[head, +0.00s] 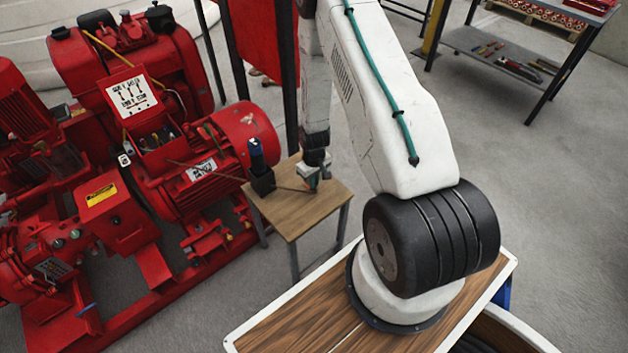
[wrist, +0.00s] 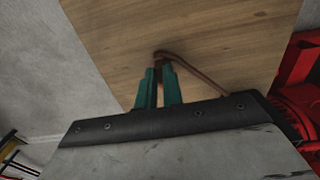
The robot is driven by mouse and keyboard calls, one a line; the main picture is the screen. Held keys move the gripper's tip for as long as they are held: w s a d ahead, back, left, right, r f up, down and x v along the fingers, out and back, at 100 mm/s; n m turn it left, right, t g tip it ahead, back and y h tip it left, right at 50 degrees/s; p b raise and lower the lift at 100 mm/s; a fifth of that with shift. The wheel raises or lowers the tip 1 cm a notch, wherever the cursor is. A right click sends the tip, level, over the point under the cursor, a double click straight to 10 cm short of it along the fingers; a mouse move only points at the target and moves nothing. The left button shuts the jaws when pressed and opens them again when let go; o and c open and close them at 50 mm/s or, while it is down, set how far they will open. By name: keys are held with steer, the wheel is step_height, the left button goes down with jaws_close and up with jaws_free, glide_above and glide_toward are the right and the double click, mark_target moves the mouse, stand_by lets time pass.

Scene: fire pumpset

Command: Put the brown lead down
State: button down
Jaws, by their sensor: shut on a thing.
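The brown lead (wrist: 195,72) shows in the wrist view as a thin brown cable. Its end is between the green fingertips of my gripper (wrist: 158,82), and it bends away to the right and passes behind the gripper body. In the head view my gripper (head: 312,180) is low over the small wooden table (head: 302,215), and the lead (head: 220,174) runs from the red motor's open terminal box (head: 160,140) towards the table. My gripper is shut on the lead. I cannot tell whether the lead touches the tabletop.
A blue-topped tool in a black holder (head: 260,168) stands on the table, left of my gripper. The red pumpset (head: 120,150) stands close on the left. A grey shelf bench (head: 500,60) is at the back right. Open floor lies right of the table.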

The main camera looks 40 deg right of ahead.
steer(key=c, duration=1.5)
jaws_free()
steer(key=shift+f, duration=0.1)
steer(key=shift+c, duration=0.2)
steer(key=s+a+r, duration=0.1)
steer(key=a+r, duration=0.2)
steer(key=r, duration=1)
steer(key=s+a+r, duration=0.2)
steer(key=a+r, duration=0.1)
steer(key=r, duration=0.9)
steer(key=s+a+r, duration=0.1)
steer(key=a+r, duration=0.2)
steer(key=r, duration=1)
steer(key=s+a+r, duration=0.4)
steer(key=s+r, duration=0.3)
steer(key=s, duration=0.4)
steer(key=s+a+r+t, duration=0.1)
steer(key=s+a+r, duration=0.2)
steer(key=s+r, duration=0.5)
steer(key=s, duration=0.2)
steer(key=shift+s+a+r, duration=0.25)
steer(key=shift+s+a, duration=0.1)
steer(key=shift+s, duration=0.05)
